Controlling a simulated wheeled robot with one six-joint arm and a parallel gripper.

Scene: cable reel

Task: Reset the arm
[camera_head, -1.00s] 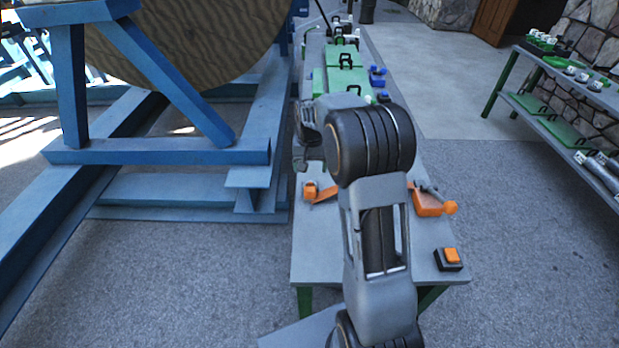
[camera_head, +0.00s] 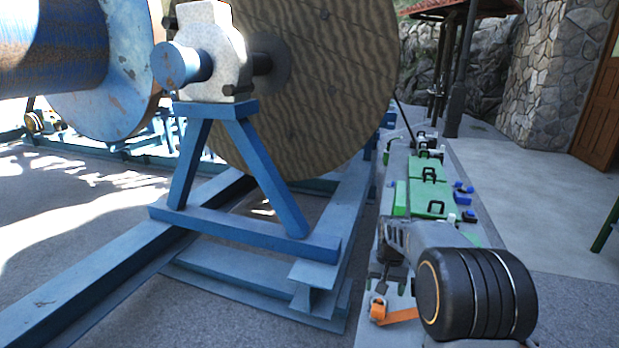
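My arm (camera_head: 478,292) shows at the lower right of the head view, folded over the grey workbench, with its large black joint nearest the camera. Its grey wrist part reaches left, and my gripper (camera_head: 386,268) is a small dark shape at its end, over the bench. It is partly hidden by my arm, and I cannot make out whether its fingers are apart or hold anything.
The grey workbench (camera_head: 468,186) carries green cases (camera_head: 430,200), small blue items (camera_head: 464,188) and an orange tool (camera_head: 378,309). A large wooden reel (camera_head: 325,95) on a blue steel stand (camera_head: 250,232) is on the left.

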